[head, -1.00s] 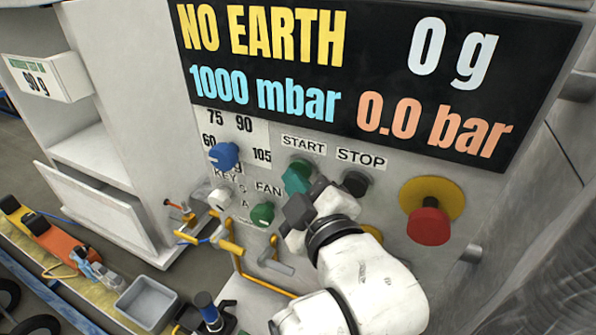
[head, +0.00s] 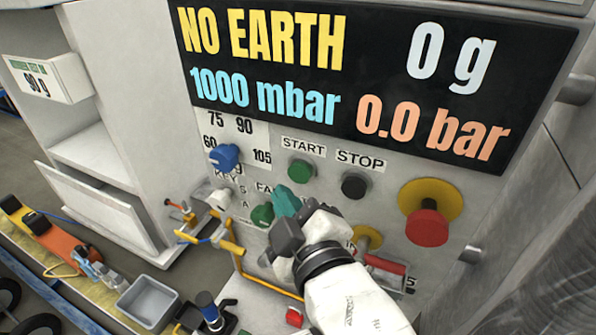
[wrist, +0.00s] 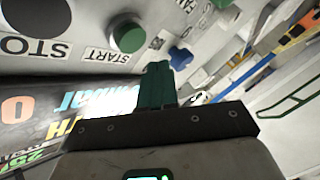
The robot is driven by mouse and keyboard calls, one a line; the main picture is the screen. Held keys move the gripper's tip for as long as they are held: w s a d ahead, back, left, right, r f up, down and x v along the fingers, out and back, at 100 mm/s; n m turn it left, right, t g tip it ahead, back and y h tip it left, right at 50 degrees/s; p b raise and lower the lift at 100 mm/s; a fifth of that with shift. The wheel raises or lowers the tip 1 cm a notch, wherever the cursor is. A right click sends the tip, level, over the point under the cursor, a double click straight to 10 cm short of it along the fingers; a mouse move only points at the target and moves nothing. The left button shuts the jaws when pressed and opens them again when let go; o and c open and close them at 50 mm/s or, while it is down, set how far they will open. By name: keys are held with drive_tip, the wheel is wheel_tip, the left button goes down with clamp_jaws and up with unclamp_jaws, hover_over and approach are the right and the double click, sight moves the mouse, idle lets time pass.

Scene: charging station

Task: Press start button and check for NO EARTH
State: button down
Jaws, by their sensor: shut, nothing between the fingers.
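The green START button (head: 301,171) is in plain view on the grey panel, under its START label. It also shows in the wrist view (wrist: 127,37), left of my fingertips. The display (head: 360,75) reads NO EARTH in yellow, with 0 g, 1000 mbar and 0.0 bar. My gripper (head: 286,201) has its teal fingers shut and empty, below the START button and apart from it in the picture. The wrist view shows the closed fingers (wrist: 157,85) side by side.
The black STOP button (head: 354,185) is right of START, with a red emergency knob (head: 427,226) on yellow farther right. A green FAN knob (head: 262,214) and blue knob (head: 224,157) are at left. Yellow pipes and valve handles are below. A grey bin (head: 147,302) stands lower left.

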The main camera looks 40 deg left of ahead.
drive_tip(key=shift+s+d, duration=0.2)
drive_tip(key=shift+s, duration=0.55)
drive_tip(key=shift+s+d, duration=0.15)
drive_tip(key=shift+s, duration=0.55)
